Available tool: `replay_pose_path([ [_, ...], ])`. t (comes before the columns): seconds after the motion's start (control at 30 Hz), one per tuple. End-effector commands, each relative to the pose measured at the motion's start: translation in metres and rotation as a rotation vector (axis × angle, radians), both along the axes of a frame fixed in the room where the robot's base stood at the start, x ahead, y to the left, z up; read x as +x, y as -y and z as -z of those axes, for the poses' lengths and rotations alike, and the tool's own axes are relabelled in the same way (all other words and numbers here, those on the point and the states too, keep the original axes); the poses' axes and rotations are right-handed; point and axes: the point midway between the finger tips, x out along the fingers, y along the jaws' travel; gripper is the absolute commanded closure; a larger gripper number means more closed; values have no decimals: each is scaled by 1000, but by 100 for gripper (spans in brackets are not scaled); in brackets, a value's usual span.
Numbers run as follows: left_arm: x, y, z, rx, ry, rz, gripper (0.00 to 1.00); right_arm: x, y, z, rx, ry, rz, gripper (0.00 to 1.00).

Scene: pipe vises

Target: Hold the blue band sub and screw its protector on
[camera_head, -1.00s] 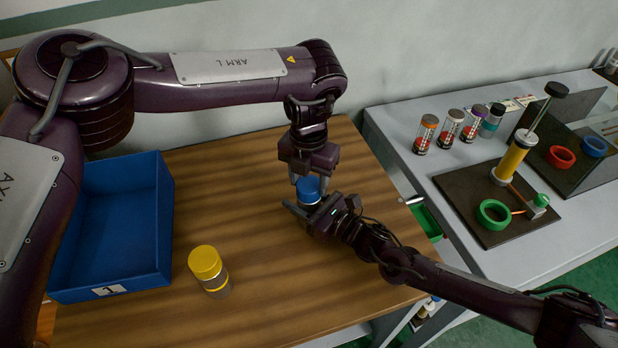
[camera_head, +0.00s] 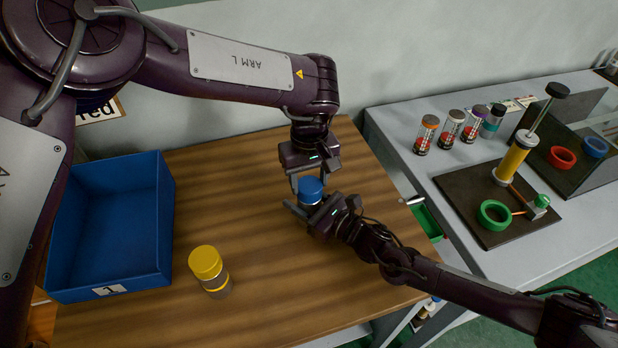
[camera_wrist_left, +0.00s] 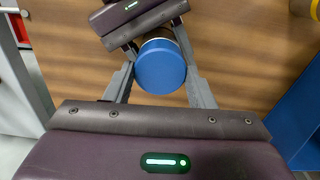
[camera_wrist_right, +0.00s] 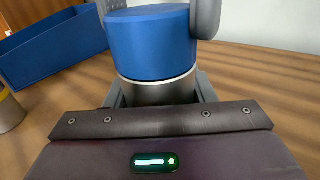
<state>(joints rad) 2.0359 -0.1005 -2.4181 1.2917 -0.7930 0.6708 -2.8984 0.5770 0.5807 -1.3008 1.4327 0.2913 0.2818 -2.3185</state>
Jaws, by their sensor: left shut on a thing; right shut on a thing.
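The blue protector (camera_head: 311,187) is a short blue cap. It sits on top of the silver metal body of the sub (camera_wrist_right: 160,91), which stands upright. No gap shows between them in the right wrist view. My left gripper (camera_head: 311,180) reaches down from above and is shut on the blue protector, which also shows between its fingers in the left wrist view (camera_wrist_left: 160,68). My right gripper (camera_head: 305,205) comes in from the right, low down, and is shut on the sub's body below the protector. The sub's blue band and lower end are hidden.
A sub with a yellow cap (camera_head: 206,263) stands on the wooden table (camera_head: 260,300). An empty blue bin (camera_head: 110,281) marked 1 is at the left. A grey bench (camera_head: 460,240) at the right holds several capped containers and a pipe stand. The table's front middle is clear.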

Motion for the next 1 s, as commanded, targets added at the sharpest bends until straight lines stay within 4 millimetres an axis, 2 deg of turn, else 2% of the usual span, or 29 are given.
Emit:
replay_pose_path([
  [0.1, 0, 0, -1, 0, 0, 52, 72, 0, 0, 1, -2, -1, 0, 100],
  [0.33, 0, 0, -1, -1, 0, 51, 72, 0, 0, 1, -2, -3, 0, 100],
  [0.37, 0, 0, -1, -1, 0, 51, 49, 0, 0, 1, -2, -3, 0, 100],
  [0.53, 0, 0, 0, -1, 0, 50, 29, 0, 0, 1, -2, -3, 0, 100],
  [0.8, 0, 0, -2, -1, 0, 49, 29, 0, 0, 1, -2, -3, 0, 100],
  [1.0, 0, 0, -26, 0, 2, 49, 29, 0, 0, 1, -2, -3, -1, 100],
])
